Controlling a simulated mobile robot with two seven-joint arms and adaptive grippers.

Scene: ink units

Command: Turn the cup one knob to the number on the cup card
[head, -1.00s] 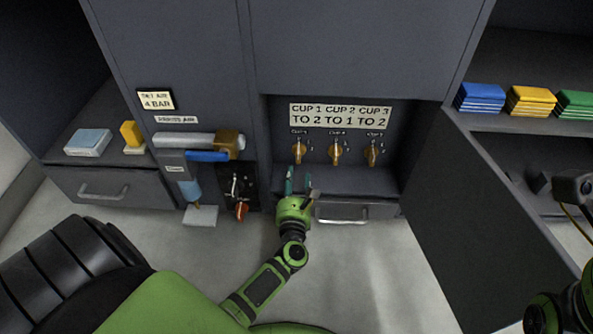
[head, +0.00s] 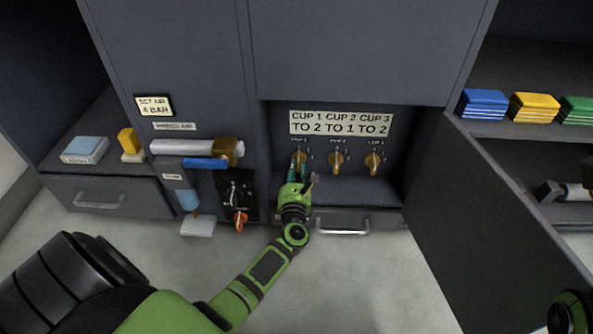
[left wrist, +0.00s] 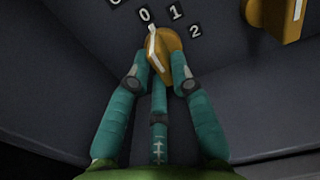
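The cup card (head: 341,123) above the knobs reads CUP 1 TO 2, CUP 2 TO 1, CUP 3 TO 2. The orange cup one knob (left wrist: 163,49) is at the left of a row of three; in the head view it is mostly hidden by my fingers. In the left wrist view its white pointer points close to the 0 mark, with 1 and 2 to the right. My left gripper (head: 297,170) is at this knob, open, with fingertips (left wrist: 161,68) on either side of its lower part; firm contact cannot be told. My right gripper is not clearly in view.
The cup two knob (head: 337,160) and cup three knob (head: 374,163) are to the right. A drawer with a handle (head: 342,232) lies below the recess. An open cabinet door (head: 480,215) stands at the right. A red-orange knob (head: 240,219) is on the black panel at left.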

